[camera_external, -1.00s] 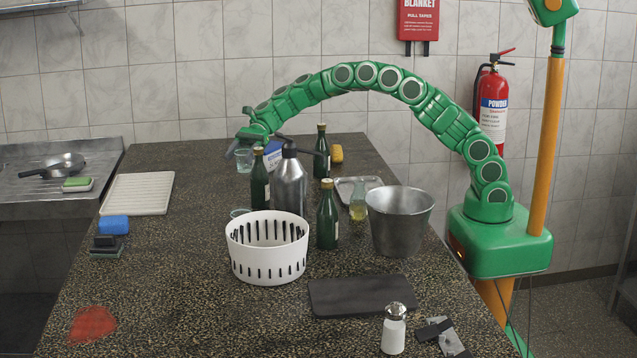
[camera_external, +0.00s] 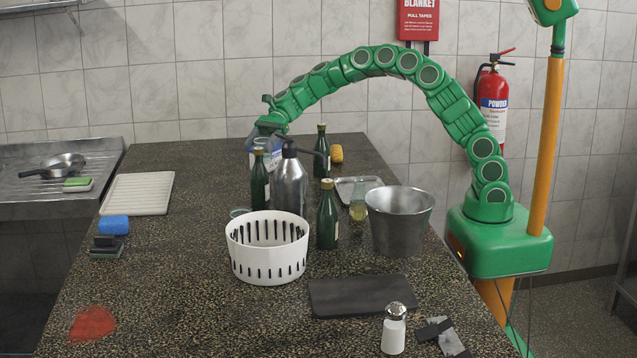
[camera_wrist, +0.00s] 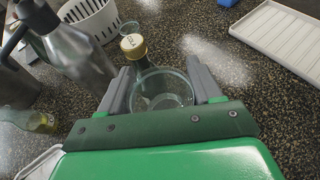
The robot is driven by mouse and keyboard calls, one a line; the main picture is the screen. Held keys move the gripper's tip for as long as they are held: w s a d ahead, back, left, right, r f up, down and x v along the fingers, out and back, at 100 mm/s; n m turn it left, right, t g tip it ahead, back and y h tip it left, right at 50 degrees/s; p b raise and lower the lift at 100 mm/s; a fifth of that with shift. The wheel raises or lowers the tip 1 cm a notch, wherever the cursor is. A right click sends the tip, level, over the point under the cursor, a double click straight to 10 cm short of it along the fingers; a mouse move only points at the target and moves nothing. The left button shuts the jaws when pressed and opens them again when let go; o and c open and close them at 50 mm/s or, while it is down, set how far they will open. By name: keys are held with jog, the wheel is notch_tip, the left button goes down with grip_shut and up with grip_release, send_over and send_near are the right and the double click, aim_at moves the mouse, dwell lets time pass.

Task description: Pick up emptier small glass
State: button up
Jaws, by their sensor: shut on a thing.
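My gripper (camera_wrist: 160,78) is shut on a small clear glass (camera_wrist: 162,94), with one grey finger on each side of it. The glass looks empty, though its bottom is hard to read. In the external view my gripper (camera_external: 266,130) is above the far part of the counter, behind a green bottle, and the held glass is mostly hidden. A second small glass (camera_wrist: 130,29) stands on the counter near the white basket; its rim also shows in the external view (camera_external: 239,212). A clear vessel with yellowish liquid (camera_external: 357,206) stands beside the metal bucket.
A green bottle (camera_external: 259,180) and a metal pump bottle (camera_external: 290,185) stand close to the gripper. Two more green bottles, the white basket (camera_external: 267,262) and the bucket (camera_external: 400,228) crowd the middle. A white drainboard (camera_external: 137,194) lies left; counter between is clear.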

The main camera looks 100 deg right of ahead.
jog(key=shift+s+a+r, duration=0.1)
jog(key=shift+s+r, duration=0.15)
jog(key=shift+s, duration=0.35)
jog(key=shift+s+a+r, duration=0.1)
jog(key=shift+s+r, duration=0.2)
jog(key=shift+s, duration=0.3)
jog(key=shift+s+a+r, duration=0.1)
jog(key=shift+s+r, duration=0.15)
jog(key=shift+s, duration=0.35)
